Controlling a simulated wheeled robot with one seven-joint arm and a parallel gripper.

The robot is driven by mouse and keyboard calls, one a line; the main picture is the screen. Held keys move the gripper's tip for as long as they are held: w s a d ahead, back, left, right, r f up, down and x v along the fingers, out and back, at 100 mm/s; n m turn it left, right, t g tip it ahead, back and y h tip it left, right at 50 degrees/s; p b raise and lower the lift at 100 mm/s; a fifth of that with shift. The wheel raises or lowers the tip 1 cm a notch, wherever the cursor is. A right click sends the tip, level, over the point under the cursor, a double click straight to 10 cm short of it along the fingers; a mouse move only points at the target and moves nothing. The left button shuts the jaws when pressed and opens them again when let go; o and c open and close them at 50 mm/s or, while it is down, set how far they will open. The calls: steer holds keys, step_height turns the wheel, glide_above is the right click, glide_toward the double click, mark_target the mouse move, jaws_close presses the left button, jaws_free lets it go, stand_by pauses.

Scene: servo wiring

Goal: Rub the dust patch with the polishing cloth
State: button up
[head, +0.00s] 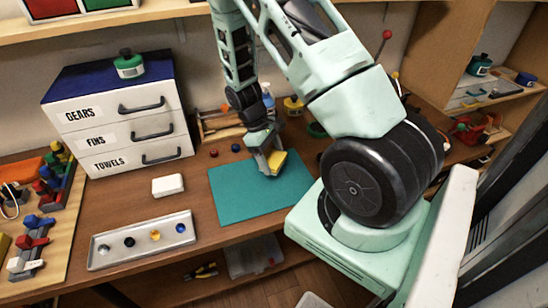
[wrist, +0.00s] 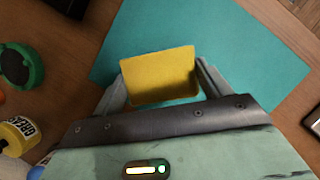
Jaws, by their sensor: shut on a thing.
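A yellow cloth (head: 279,161) is held between the fingers of my gripper (head: 268,165), above or on the teal mat (head: 230,201). In the wrist view the yellow cloth (wrist: 160,76) sits between the two fingers of my gripper (wrist: 160,84), which is shut on it. The teal mat (wrist: 235,50) lies beneath. I cannot tell whether the cloth touches the mat. I cannot make out a dust patch in either view; the cloth and gripper hide part of the mat.
A white block (head: 168,186) and a metal tray (head: 142,240) with small balls stand left of the mat. A drawer unit (head: 120,120) is behind them. In the wrist view a grease bottle (wrist: 20,133) and a green round container (wrist: 22,68) are at left.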

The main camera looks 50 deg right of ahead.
steer(key=shift+r+p, duration=1.6)
steer(key=shift+r, duration=0.7)
